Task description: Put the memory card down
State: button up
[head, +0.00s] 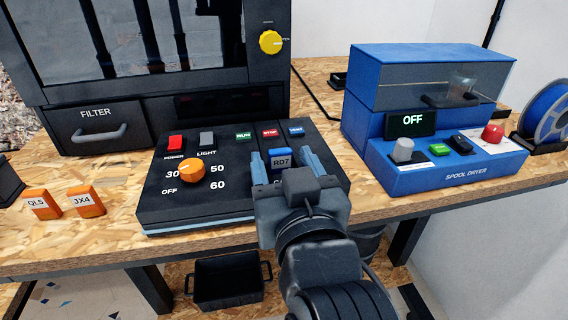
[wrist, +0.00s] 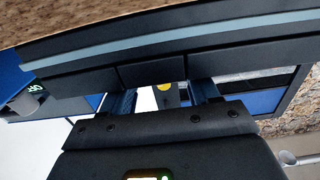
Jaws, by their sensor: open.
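A blue memory card marked RD7 (head: 281,159) shows in the head view at the right part of the black control panel (head: 215,208), above a partly covered white label. Its lower part is hidden, so I cannot tell how it is seated. My gripper (head: 283,156) is open, with one blue-grey finger on each side of the card and seemingly apart from it. In the wrist view my gripper (wrist: 162,94) shows its two fingers spread against the panel's edge; the card cannot be made out there.
Two orange cards, QL5 (head: 42,204) and 3X4 (head: 84,200), lie on the wooden bench at left. The panel has an orange dial (head: 192,173) and several buttons. A blue spool dryer (head: 440,175) stands at right. A black bin (head: 228,284) sits below the bench.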

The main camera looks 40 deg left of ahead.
jog(key=shift+r, duration=0.2)
jog(key=b+v, duration=0.1)
jog(key=v, duration=1.1)
jog(key=shift+f, duration=0.15)
jog(key=s+d+f+m+t+h, duration=0.1)
jog(key=d+f+h, duration=0.1)
jog(key=d+f, duration=0.35)
jog(key=d+f+m+t+h, duration=0.1)
jog(key=d+f+h, duration=0.15)
jog(key=d, duration=0.65)
jog(key=s+d+f+m+t+h, duration=0.1)
jog(key=d+f+m+h, duration=0.1)
jog(key=d+f, duration=0.45)
jog(key=s+d+f+m+h, duration=0.1)
jog(key=s+d+m+h, duration=0.2)
jog(key=s+d, duration=0.3)
jog(key=s+d+m+h, duration=0.3)
jog(key=s+d, duration=0.4)
jog(key=s, duration=0.5)
jog(key=shift+s+f+h, duration=0.3)
jog(key=shift+f+h, duration=0.1)
jog(key=shift+h, duration=0.25)
